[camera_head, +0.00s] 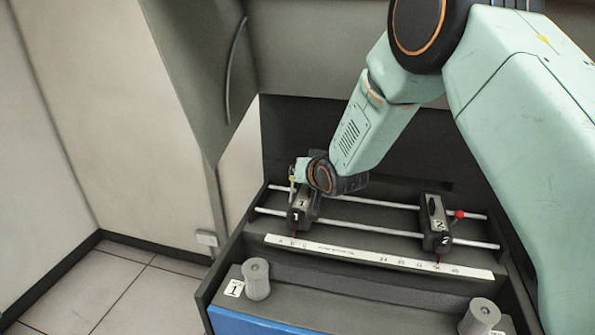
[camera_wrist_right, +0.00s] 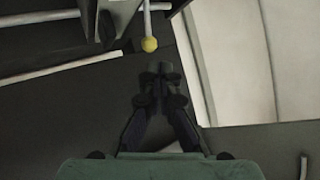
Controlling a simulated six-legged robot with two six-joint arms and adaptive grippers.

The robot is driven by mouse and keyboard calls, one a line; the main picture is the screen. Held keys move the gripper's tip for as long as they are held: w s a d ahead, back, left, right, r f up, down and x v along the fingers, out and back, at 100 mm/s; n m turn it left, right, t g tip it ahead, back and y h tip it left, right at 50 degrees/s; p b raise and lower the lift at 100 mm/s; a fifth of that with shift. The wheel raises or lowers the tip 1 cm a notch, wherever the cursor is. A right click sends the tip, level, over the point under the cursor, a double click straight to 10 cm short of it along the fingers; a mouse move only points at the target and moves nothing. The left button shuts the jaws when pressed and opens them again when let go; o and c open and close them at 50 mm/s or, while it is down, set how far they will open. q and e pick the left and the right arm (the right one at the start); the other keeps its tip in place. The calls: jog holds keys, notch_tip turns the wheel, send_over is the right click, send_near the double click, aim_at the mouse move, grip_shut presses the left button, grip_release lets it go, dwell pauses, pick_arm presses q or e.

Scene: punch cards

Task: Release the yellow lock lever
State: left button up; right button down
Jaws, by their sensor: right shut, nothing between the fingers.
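The yellow lock lever ends in a small yellow ball knob (camera_wrist_right: 149,44) on a thin pale rod, at the top middle of the right wrist view. In the head view a small yellow spot (camera_head: 292,179) shows beside slider block 1 (camera_head: 297,216), partly crowded by my wrist. My right gripper (camera_wrist_right: 161,72) is shut and empty. Its fingertips are just below the knob in the wrist view and look apart from it; the depth between them is hard to judge. In the head view my wrist hangs over block 1 and the fingertips are not clear. My left gripper is not in view.
Two rails (camera_head: 380,205) carry block 1 and, to the right, block 2 (camera_head: 435,223) with a red-knobbed lever (camera_head: 459,214). A white scale strip (camera_head: 350,253) lies in front. Two grey knobs (camera_head: 256,279) (camera_head: 481,316) stand at the front edge. A panel rises behind.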

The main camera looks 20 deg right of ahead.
jog(key=v, duration=0.7)
jog(key=shift+s, duration=0.15)
jog(key=shift+d, duration=0.1)
jog(key=shift+s, duration=0.15)
dwell(0.3)
